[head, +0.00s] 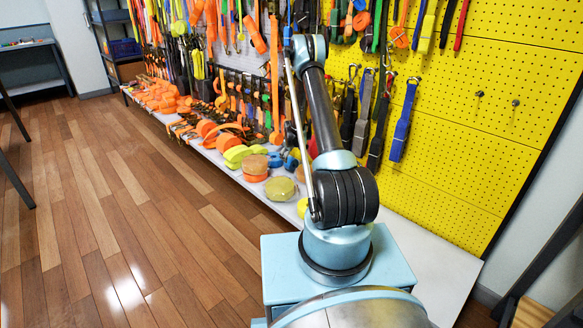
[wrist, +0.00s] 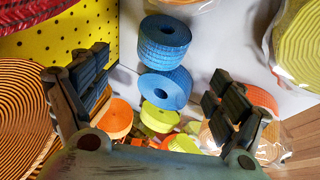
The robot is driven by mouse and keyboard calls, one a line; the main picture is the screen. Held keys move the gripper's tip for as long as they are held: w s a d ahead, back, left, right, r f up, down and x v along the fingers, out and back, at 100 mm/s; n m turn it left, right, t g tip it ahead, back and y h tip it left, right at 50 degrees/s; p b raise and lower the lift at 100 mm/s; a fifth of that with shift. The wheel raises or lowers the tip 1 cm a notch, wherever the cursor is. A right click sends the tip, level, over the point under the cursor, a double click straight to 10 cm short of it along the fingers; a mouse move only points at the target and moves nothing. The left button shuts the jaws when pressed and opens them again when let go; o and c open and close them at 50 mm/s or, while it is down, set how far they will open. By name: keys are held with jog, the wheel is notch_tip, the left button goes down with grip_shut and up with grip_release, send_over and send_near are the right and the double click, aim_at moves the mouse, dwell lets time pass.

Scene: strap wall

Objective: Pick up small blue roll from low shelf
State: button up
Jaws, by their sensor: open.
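In the wrist view two blue rolls lie one against the other on the white low shelf. The upper blue roll (wrist: 165,43) looks larger, and the small blue roll (wrist: 163,88) sits just below it in the picture. My gripper (wrist: 160,72) is open, with one dark padded finger on each side of the blue rolls and nothing held. Contact with either roll does not show. In the head view a bit of blue (head: 292,161) shows on the low shelf (head: 232,172) beside my arm, which hides much there. My gripper is hidden in the head view.
In the wrist view an orange roll (wrist: 115,118) and a yellow-green roll (wrist: 160,117) lie close below the blue ones. A large orange coil (wrist: 22,110) and a wrapped yellow-green roll (wrist: 298,45) flank the gripper. A yellow pegboard (head: 470,120) with hanging straps stands behind the shelf.

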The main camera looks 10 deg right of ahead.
aim_at(290, 160)
jog(key=shift+x, duration=5.3)
jog(key=shift+s+a, duration=0.15)
jog(key=shift+c, duration=0.6)
jog(key=c, duration=1.1)
